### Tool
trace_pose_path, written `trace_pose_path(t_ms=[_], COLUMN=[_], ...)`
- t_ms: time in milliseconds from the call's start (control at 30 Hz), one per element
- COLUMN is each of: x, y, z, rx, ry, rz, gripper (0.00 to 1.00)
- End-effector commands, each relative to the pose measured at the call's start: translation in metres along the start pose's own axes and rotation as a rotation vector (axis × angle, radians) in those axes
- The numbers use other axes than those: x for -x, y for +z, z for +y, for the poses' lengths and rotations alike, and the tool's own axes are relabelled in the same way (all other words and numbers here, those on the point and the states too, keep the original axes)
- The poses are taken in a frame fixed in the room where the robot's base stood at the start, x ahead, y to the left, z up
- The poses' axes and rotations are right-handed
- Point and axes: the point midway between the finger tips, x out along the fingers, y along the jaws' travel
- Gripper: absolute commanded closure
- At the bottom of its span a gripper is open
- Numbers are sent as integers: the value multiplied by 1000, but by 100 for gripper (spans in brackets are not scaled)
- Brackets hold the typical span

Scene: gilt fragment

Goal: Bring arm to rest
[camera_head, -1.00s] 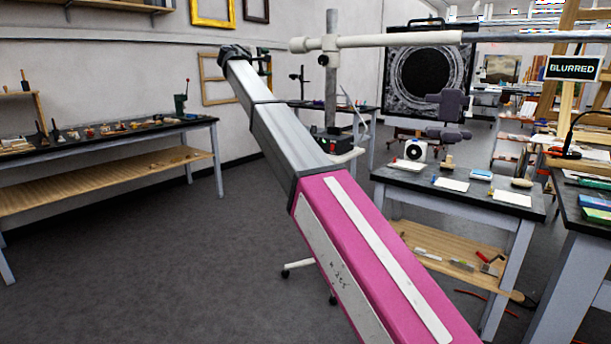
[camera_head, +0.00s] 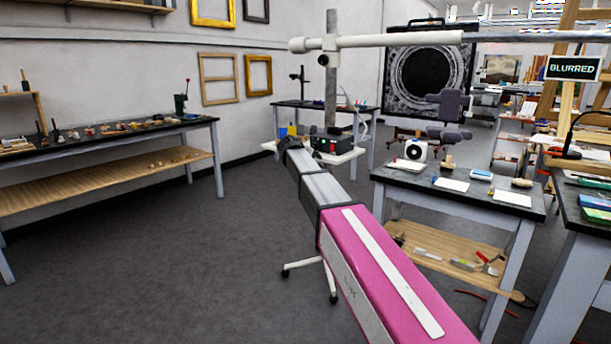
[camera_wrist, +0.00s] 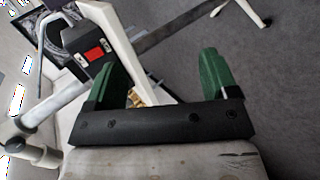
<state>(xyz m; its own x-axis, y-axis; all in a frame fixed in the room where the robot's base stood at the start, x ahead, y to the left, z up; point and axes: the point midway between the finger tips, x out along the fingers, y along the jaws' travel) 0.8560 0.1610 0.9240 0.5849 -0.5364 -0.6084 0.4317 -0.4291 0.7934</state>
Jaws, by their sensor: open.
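My gripper (camera_wrist: 163,62) shows in the wrist view with its two green fingers wide apart and nothing between them that I can see held. Behind the fingers are a white edge and a small gold-coloured piece (camera_wrist: 140,97). In the head view my magenta and grey arm reaches from the lower right up to the middle, its dark far end in front of a small stand with a white shelf (camera_head: 347,156). The gripper itself is hidden there behind the arm's end.
A black box (camera_head: 333,144) sits on the stand's shelf; it also shows in the wrist view (camera_wrist: 85,45). A white boom (camera_head: 400,40) crosses above. A workbench (camera_head: 470,200) stands right, a long bench (camera_head: 100,145) left. The floor (camera_head: 150,270) at left is clear.

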Motion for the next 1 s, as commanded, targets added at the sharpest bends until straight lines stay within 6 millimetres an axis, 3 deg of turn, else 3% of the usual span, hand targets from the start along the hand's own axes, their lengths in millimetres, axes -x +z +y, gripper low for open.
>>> trace_pose_path(t_ms=[33,200,433,700,833,1000], x=[-16,-61,-96,-97,-88,-79], y=[29,100,204,318,356,380], z=[-26,-100,-201,-308,-345,-369], rx=[-27,-136,-316,-555,-656,-733], ry=[-47,-208,-433,-683,-774,-842], rz=[-14,-56,-141,-272,-331,-375], gripper=[20,20,20,20,20,20])
